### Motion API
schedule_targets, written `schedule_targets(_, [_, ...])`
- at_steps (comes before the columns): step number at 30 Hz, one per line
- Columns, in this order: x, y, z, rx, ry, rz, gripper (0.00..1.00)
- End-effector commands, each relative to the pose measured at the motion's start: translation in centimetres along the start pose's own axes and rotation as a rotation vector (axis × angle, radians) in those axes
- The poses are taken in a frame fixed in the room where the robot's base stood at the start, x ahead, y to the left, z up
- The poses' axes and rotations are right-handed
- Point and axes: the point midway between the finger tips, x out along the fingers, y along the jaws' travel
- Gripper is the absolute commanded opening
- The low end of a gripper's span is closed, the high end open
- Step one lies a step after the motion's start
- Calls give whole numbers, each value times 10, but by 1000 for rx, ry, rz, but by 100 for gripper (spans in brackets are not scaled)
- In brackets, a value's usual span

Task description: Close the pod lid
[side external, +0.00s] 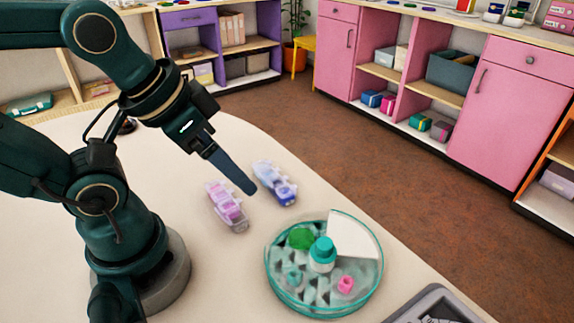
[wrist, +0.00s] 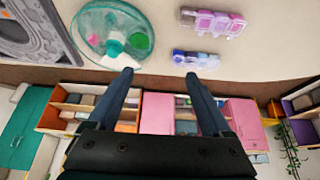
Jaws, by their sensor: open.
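Two small compartmented pod boxes lie on the pale table. One is pink and purple (side external: 227,207), and it also shows in the wrist view (wrist: 212,22). The other is blue and clear (side external: 275,184), and it also shows in the wrist view (wrist: 196,59). Their lids are too small to tell which are open or shut. My gripper (side external: 250,188) is above the table, near both boxes in the side view. In the wrist view its two fingers (wrist: 159,75) are apart with nothing held between them. The blue box lies beyond the right fingertip there.
A grey tray (side external: 398,314) stands at the front right. Table around the pod boxes is clear.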

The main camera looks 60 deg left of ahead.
Motion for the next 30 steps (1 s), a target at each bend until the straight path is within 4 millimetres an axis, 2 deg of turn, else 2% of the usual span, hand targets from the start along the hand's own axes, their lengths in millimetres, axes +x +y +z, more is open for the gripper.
schedule_targets(2, [0,0,0,-1,0,0,84])
schedule_targets(3, [0,0,0,-1,0,0,76])
schedule_targets(5, [0,0,0,7,-1,0,53])
schedule_targets(6, [0,0,1,22,-5,0,46])
schedule_targets(8, [0,0,2,65,-24,-1,46])
schedule_targets(13, [12,-15,12,122,-200,-18,46])
schedule_targets(21, [32,-42,31,50,-456,0,46])
schedule_targets(30, [47,-48,42,-2,-500,2,46])
